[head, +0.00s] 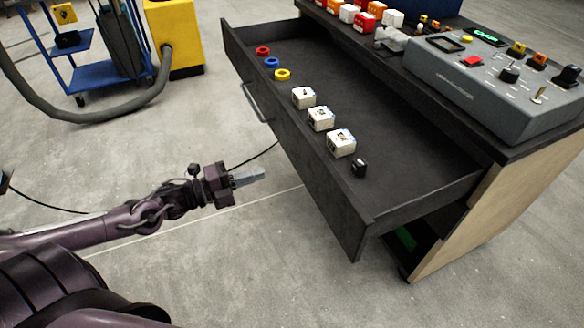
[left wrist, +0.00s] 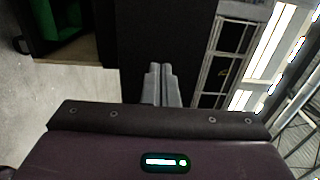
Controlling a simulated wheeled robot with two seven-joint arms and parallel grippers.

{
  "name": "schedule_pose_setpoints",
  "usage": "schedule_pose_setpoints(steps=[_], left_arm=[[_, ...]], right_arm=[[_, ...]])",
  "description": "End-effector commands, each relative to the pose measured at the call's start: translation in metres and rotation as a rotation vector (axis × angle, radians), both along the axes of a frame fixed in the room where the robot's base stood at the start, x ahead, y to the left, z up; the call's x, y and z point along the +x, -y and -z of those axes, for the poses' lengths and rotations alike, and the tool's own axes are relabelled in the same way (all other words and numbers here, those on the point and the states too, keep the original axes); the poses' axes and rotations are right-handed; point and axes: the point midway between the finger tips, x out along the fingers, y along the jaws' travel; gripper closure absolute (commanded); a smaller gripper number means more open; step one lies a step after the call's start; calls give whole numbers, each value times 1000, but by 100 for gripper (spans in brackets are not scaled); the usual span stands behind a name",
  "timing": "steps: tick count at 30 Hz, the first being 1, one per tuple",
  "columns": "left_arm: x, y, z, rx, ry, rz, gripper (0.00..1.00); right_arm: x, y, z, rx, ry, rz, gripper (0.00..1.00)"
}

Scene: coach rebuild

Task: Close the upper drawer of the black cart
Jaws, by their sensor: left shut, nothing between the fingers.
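The black cart has its upper drawer (head: 345,207) pulled far out toward me in the head view. A metal handle (head: 254,101) sits on the drawer's front. Inside lie several coloured rings (head: 271,62), several white boxes (head: 320,118) and a small black item (head: 359,167). My left gripper (head: 250,176) is shut and empty, in front of the drawer front and apart from it. In the left wrist view its fingers (left wrist: 161,85) are together, with a dark panel beyond them. My right gripper is not in view.
A grey control panel (head: 480,85) and several red and white blocks (head: 364,22) stand on the cart top. A blue trolley (head: 85,50) and a yellow machine (head: 186,35) with a hose stand at the back left. Bare floor (head: 200,130) lies left of the drawer.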

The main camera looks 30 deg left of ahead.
Motion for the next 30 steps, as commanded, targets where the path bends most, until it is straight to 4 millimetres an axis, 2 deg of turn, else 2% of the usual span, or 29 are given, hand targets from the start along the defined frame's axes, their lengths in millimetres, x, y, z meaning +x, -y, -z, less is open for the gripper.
schedule_pose_setpoints(steps=[9, 15, 21, 30], left_arm=[[40, 32, 0, -2, 4, -2, 100], [59, 50, 0, -3, 3, -1, 100], [70, 60, 0, -1, 2, -2, 100], [72, 62, 1, 1, -2, -2, 100]], right_arm=[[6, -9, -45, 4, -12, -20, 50], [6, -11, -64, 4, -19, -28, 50], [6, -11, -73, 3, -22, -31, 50], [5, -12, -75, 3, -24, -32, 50]])
